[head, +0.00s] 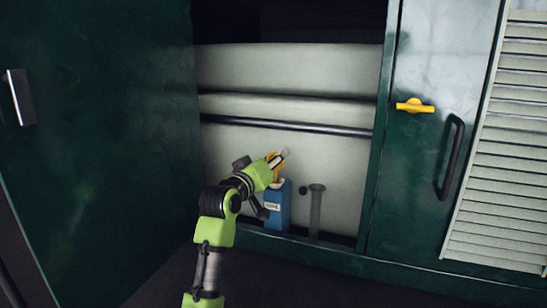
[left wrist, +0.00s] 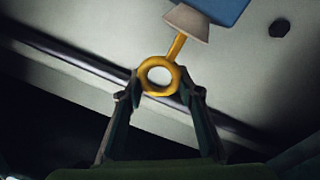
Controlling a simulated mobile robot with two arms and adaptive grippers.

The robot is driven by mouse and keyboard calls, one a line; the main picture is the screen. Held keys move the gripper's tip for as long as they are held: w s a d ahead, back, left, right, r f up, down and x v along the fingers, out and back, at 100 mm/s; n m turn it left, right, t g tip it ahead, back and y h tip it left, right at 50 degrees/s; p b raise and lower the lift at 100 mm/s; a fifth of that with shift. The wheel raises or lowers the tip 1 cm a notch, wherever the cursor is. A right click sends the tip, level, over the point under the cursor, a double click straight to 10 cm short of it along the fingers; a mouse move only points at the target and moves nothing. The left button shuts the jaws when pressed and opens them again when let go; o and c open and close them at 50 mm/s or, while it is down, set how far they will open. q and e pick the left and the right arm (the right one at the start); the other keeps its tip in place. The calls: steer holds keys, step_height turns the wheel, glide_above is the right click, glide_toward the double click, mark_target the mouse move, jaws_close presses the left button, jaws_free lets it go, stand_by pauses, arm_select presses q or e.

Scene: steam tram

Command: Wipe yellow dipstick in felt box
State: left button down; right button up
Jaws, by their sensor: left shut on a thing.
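The yellow dipstick's ring handle (left wrist: 160,92) is between the fingertips of my left gripper (left wrist: 160,86) in the left wrist view. My left gripper is shut on it. The short yellow shank (left wrist: 177,46) runs into a pale flared collar (left wrist: 187,24) at the blue box (left wrist: 228,8); the rest of the dipstick is hidden. In the head view my left gripper (head: 279,158) is just above the blue box (head: 278,210), which stands upright in the open cupboard and has a small white label. My right gripper is not in view.
A grey upright tube (head: 316,210) with a wide top stands right of the box. A dark horizontal bar (head: 290,125) crosses the pale panel behind. The green door (head: 100,130) stands open at left. A closed door with a yellow latch (head: 415,106) is at right.

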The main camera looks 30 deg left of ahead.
arm_select(q)
steer(key=shift+r, duration=0.1)
step_height(320, 180, up, 20)
steer(key=p, duration=1.9)
stand_by(0.6)
steer(key=shift+d, duration=0.1)
